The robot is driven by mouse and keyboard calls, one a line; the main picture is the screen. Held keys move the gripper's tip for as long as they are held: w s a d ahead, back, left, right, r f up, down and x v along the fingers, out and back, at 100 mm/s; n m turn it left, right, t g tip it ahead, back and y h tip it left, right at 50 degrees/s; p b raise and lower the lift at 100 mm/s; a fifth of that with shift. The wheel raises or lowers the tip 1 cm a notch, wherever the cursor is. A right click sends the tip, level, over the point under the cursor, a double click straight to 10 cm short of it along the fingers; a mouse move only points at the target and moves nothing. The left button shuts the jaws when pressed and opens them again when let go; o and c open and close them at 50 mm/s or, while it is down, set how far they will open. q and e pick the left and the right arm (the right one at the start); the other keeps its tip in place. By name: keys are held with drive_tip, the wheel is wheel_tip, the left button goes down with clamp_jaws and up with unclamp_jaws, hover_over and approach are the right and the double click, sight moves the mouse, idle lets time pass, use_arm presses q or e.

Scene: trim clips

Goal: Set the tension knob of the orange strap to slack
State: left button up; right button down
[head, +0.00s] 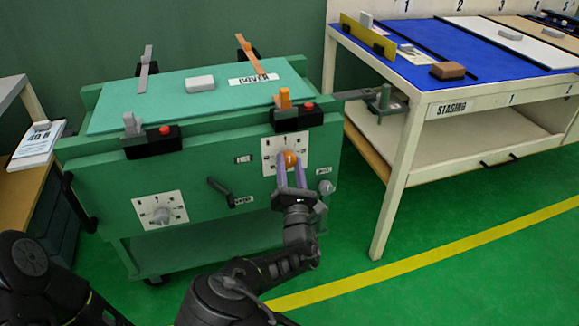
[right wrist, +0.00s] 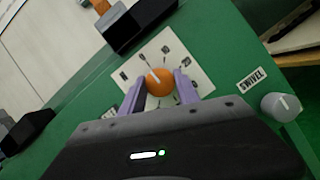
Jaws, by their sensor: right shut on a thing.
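The orange tension knob (head: 290,158) sits on a white dial plate (head: 270,147) on the front of the green cart; it also shows in the right wrist view (right wrist: 160,83) with a white pointer line. My right gripper (head: 289,168) has its two purple fingers on either side of the knob, shut on it; the fingers also show in the right wrist view (right wrist: 158,92). The orange strap (head: 249,50) shows at the cart's back edge, and an orange lever (head: 285,98) stands on a black buckle (head: 293,118) with a red button above the dial. My left gripper is out of view.
A grey knob (head: 161,213) on a second dial is at the lower left of the cart front. A black crank handle (head: 220,190) and a small grey swivel knob (head: 326,187) flank the orange knob. A staging table (head: 410,100) stands at the right.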

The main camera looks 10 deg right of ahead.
drive_tip(key=c, duration=0.9)
unclamp_jaws()
drive_tip(key=shift+s, duration=0.1)
drive_tip(key=p+v, duration=0.1)
drive_tip(key=v, duration=0.6)
drive_tip(key=shift+s+f, duration=0.2)
drive_tip(key=shift+s, duration=0.1)
